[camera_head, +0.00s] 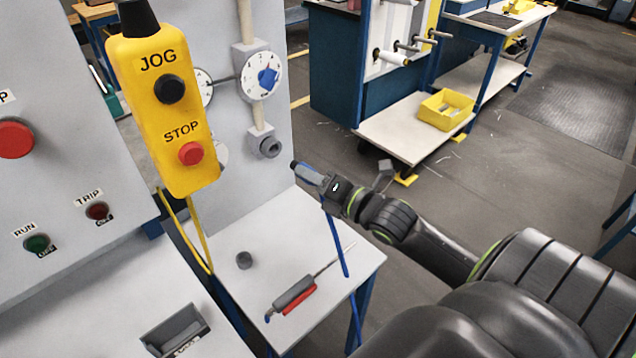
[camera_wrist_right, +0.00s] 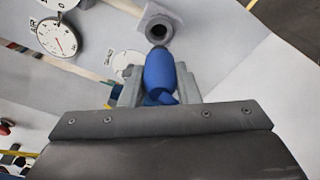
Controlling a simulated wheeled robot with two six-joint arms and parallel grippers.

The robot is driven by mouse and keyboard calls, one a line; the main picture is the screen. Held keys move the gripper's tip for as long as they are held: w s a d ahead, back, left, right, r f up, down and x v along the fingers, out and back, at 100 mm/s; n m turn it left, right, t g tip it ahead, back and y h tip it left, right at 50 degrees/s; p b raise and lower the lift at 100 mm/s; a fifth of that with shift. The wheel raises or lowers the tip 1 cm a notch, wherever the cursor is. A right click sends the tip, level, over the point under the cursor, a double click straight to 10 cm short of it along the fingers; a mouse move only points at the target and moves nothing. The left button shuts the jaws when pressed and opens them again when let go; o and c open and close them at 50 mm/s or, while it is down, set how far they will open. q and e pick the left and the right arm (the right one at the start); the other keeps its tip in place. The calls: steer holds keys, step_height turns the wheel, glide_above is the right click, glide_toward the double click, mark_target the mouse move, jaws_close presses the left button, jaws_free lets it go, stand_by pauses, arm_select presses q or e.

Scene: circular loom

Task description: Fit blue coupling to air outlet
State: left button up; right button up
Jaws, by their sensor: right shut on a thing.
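The air outlet (camera_head: 265,144) is a grey round socket low on the light grey panel, below a dial with a blue knob. My right gripper (camera_head: 320,180) is to the right of the outlet and a little lower, shut on the blue coupling (camera_head: 307,173). A blue hose (camera_head: 338,235) hangs down from it. In the right wrist view the coupling (camera_wrist_right: 160,70) lies between the fingers (camera_wrist_right: 158,88), its front end just below the dark opening of the outlet (camera_wrist_right: 159,28). Whether they touch cannot be told. My left gripper is not in view.
A yellow JOG/STOP pendant (camera_head: 168,110) hangs at the left front. A white shelf (camera_head: 335,250) below the outlet holds a red and grey tool (camera_head: 292,297) and a small grey cap (camera_head: 244,260). A bench with a yellow bin (camera_head: 446,109) stands behind. Open floor lies at the right.

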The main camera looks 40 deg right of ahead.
mark_target(293, 164)
steer(key=shift+w+a+b, duration=0.2)
steer(key=shift+w+b, duration=0.35)
steer(key=shift+w, duration=1.85)
steer(key=shift+b, duration=0.3)
steer(key=shift+w+a+b, duration=0.1)
steer(key=shift+w+b, duration=0.7)
steer(key=shift+w, duration=0.3)
steer(key=shift+b, duration=0.3)
steer(key=shift+w, duration=0.15)
